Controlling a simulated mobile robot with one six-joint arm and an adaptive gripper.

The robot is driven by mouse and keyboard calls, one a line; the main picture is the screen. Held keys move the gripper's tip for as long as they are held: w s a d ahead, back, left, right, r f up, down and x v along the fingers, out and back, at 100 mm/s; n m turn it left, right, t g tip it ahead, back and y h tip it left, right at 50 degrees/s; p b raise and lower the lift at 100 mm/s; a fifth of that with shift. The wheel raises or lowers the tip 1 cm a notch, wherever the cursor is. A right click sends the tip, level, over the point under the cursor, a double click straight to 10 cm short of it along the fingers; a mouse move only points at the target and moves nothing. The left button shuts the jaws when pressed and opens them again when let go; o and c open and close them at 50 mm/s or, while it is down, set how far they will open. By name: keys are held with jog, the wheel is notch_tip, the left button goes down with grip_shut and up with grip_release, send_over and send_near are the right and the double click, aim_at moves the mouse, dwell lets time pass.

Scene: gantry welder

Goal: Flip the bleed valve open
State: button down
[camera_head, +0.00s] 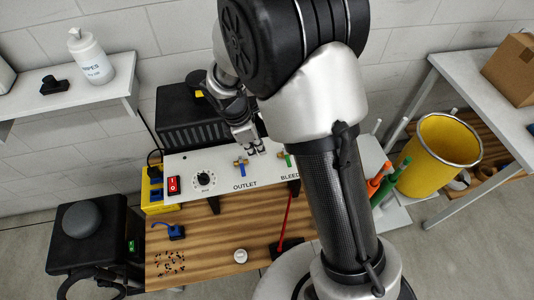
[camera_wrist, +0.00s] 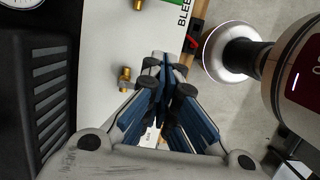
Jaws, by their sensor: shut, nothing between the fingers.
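The bleed valve (camera_head: 288,160) is a small brass fitting with a green lever, beside the BLEED label on the white sloped panel (camera_head: 222,175). My arm partly hides that end of the panel. In the wrist view the green lever (camera_wrist: 161,5) shows only partly at the top edge. The outlet valve (camera_head: 241,167), with a blue lever, is to its left; the lever hangs down toward OUTLET. My gripper (camera_head: 257,150) is shut and empty at the panel's back edge, between the two valves. In the wrist view its blue-padded fingers (camera_wrist: 163,62) come together over the panel.
A red switch (camera_head: 173,185) and a dial (camera_head: 204,179) sit at the panel's left. A yellow bin (camera_head: 435,155) and orange-handled tools (camera_head: 376,183) are to the right.

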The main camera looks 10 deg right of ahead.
jog(key=b+x, duration=0.3)
jog(key=x, duration=0.6)
jog(key=d, duration=0.3)
jog(key=shift+f, duration=0.15)
jog(key=shift+d+b, duration=0.35)
jog(key=shift+d, duration=0.15)
jog(key=shift+s, duration=0.1)
